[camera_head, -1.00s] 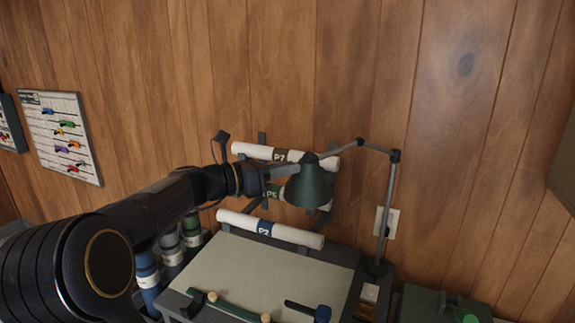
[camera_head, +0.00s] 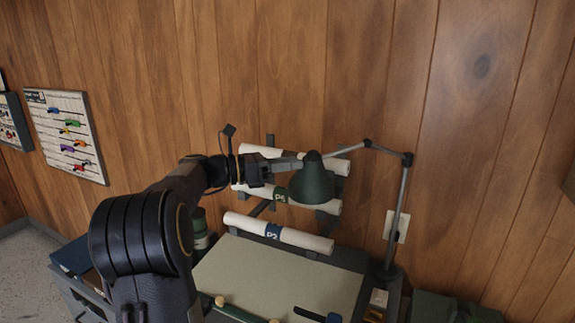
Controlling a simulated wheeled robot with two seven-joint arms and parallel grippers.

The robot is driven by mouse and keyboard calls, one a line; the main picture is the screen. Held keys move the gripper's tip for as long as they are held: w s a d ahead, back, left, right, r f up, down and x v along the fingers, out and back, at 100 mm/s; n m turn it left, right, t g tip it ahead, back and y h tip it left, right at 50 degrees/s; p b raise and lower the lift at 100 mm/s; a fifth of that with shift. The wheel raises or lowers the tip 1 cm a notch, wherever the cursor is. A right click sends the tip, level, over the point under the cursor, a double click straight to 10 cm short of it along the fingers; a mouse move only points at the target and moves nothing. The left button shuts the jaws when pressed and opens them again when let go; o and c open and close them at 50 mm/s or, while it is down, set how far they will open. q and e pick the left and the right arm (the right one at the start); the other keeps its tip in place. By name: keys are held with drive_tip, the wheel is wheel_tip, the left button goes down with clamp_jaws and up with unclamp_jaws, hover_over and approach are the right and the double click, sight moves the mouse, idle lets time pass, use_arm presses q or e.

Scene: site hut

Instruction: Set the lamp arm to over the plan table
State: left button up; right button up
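The lamp has a dark green cone shade (camera_head: 312,182) on a thin jointed grey arm (camera_head: 342,148), which rises from a post (camera_head: 398,215) at the right end of the plan table. The shade hangs above the back part of the plan table (camera_head: 280,276), in front of the rolled plans. My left gripper (camera_head: 290,165) reaches in from the left, its fingers at the left side of the shade's top. Whether the fingers are closed on the shade or only touch it cannot be made out. My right gripper is not in view.
Rolled plans, such as the lower one (camera_head: 278,233), rest on a wall rack behind the lamp. A wooden-ended strip and a dark-handled tool (camera_head: 316,315) lie at the table's front. A green box (camera_head: 450,307) stands right of the table.

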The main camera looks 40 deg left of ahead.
use_arm(q)
drive_tip(key=shift+o, duration=1)
drive_tip(key=shift+w, duration=0.2)
drive_tip(key=shift+s, duration=0.2)
drive_tip(key=b+v, duration=0.1)
drive_tip(key=v, duration=0.6)
drive_tip(key=shift+s+a, duration=0.25)
drive_tip(key=shift+s, duration=0.05)
